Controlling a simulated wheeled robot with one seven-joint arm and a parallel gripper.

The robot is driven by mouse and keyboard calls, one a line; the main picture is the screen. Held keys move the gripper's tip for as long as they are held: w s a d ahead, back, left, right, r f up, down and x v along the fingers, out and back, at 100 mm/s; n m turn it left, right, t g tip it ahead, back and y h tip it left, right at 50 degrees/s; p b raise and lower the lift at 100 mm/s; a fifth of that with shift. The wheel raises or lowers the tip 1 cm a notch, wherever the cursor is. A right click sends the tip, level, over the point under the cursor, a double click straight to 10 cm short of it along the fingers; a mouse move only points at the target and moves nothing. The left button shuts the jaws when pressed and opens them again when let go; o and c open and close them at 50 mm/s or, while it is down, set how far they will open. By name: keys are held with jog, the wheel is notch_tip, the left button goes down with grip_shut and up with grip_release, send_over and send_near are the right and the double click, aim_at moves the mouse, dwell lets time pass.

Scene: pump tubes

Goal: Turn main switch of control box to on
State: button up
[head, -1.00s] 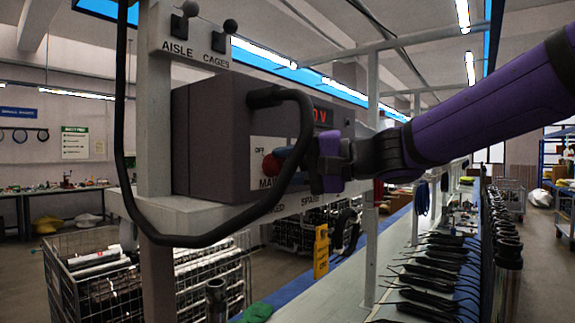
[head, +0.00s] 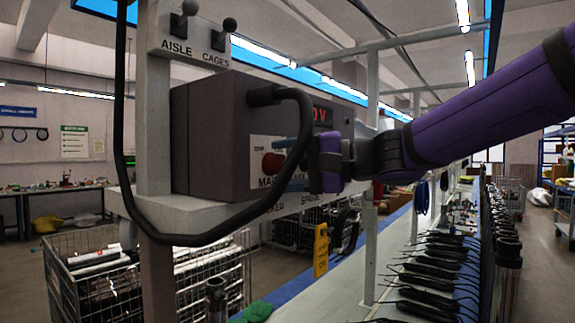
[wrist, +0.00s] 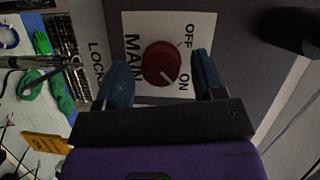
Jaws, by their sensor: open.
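The control box (head: 215,140) is a dark grey box on a pale shelf, with a lit red display on its front. Its main switch (head: 271,164) is a red round knob on a white label plate, also seen in the wrist view (wrist: 161,63). The plate reads MAIN, OFF and ON; the knob's pale mark appears to point between OFF and ON, but I cannot tell exactly. My gripper (wrist: 160,80) is open, its two blue fingers on either side of the knob with visible gaps. In the head view my gripper (head: 292,160) is at the box front, partly behind the black cable.
A thick black cable (head: 200,240) loops from the box in front of the shelf. AISLE and CAGES levers (head: 190,8) are on the post above. A yellow tag (head: 321,250) hangs below the shelf. Wire cages (head: 65,275) stand lower left, and black tools (head: 430,270) line the bench.

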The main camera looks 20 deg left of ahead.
jog(key=d, duration=1)
jog(key=shift+d+r, duration=0.4)
jog(key=s+d+f+t+h, duration=0.1)
jog(key=s+d+f+h, duration=0.4)
jog(key=d, duration=0.6)
jog(key=s+d+f+m+t+h, duration=0.1)
jog(key=s+d+f+t+h, duration=0.1)
jog(key=s+d+f+h, duration=0.4)
jog(key=s+d+f+t+h, duration=0.2)
jog(key=s+d+f+h, duration=0.4)
jog(key=d, duration=1)
notch_tip(320, 180, down, 2)
jog(key=shift+s+d+f+m, duration=0.1)
jog(key=shift+s+d+m, duration=0.25)
jog(key=shift+s, duration=0.75)
